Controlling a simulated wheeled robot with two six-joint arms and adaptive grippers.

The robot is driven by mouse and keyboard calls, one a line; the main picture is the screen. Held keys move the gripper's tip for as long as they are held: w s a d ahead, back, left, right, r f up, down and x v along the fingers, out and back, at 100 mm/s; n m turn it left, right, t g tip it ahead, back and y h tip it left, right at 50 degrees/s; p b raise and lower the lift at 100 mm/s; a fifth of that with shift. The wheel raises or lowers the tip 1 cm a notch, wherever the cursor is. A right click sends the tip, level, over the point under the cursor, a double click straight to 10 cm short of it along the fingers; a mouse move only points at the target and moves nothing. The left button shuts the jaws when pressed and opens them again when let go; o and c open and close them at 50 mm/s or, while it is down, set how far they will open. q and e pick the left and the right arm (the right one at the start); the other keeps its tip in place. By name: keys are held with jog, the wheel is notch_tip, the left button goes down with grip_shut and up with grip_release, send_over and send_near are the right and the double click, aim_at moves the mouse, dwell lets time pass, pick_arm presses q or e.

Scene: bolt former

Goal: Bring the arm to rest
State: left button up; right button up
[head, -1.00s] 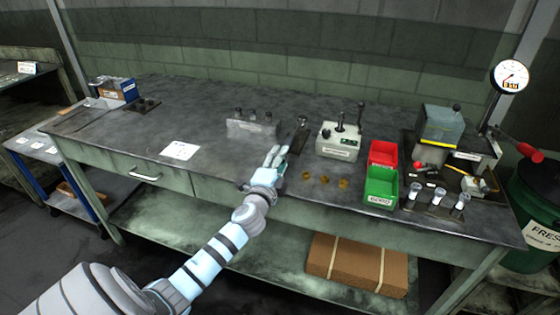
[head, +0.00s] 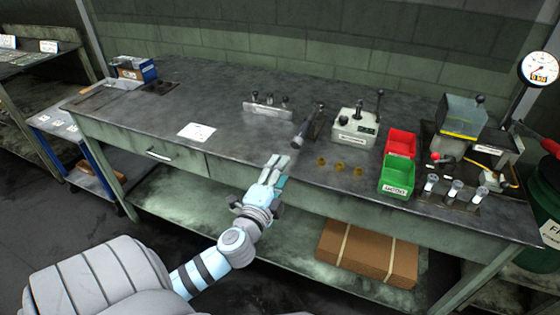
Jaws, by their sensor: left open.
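My left arm comes in from the lower left. Its gripper (head: 275,170) is open and shows nothing between its fingers. The fingertips are at the front edge of the grey workbench (head: 225,115), just left of the small brass-coloured pieces (head: 340,168). I cannot tell whether they are over the top or just in front of it. My right gripper is not in view.
A dark tool (head: 310,128) lies behind the gripper, beside a grey control box (head: 355,125). Red (head: 401,143) and green (head: 397,176) bins stand to the right. A white sheet (head: 197,132) lies left. A cardboard box (head: 368,252) sits on the lower shelf.

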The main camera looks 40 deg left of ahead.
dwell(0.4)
pick_arm(q)
notch_tip(320, 180, down, 18)
jog(key=s+a+r+n+g+h, duration=0.1)
jog(key=s+a+n+g+h, duration=0.15)
jog(key=g, duration=0.25)
jog(key=s+f+n+g+p, duration=0.1)
jog(key=s+f+n+g, duration=0.1)
jog(key=s+f, duration=0.45)
jog(key=s+f+n+g+p, duration=0.1)
jog(key=s+f+n+g, duration=0.15)
jog(key=f, duration=0.65)
jog(key=s+d+f+n+g+h, duration=0.1)
jog(key=s+d+f, duration=0.3)
jog(key=s, duration=0.5)
jog(key=s+d+f+n+g+h+p, duration=0.1)
jog(key=s+d+f+n+g, duration=0.1)
jog(key=s+d+f, duration=0.3)
jog(key=s+d+f+n+g+h+p, duration=0.1)
jog(key=s+d+f+n+g, duration=0.1)
jog(key=s, duration=1.1)
notch_tip(320, 180, down, 2)
jog(key=shift+d+f+g, duration=0.15)
jog(key=shift+d+g, duration=0.6)
jog(key=shift+d, duration=0.45)
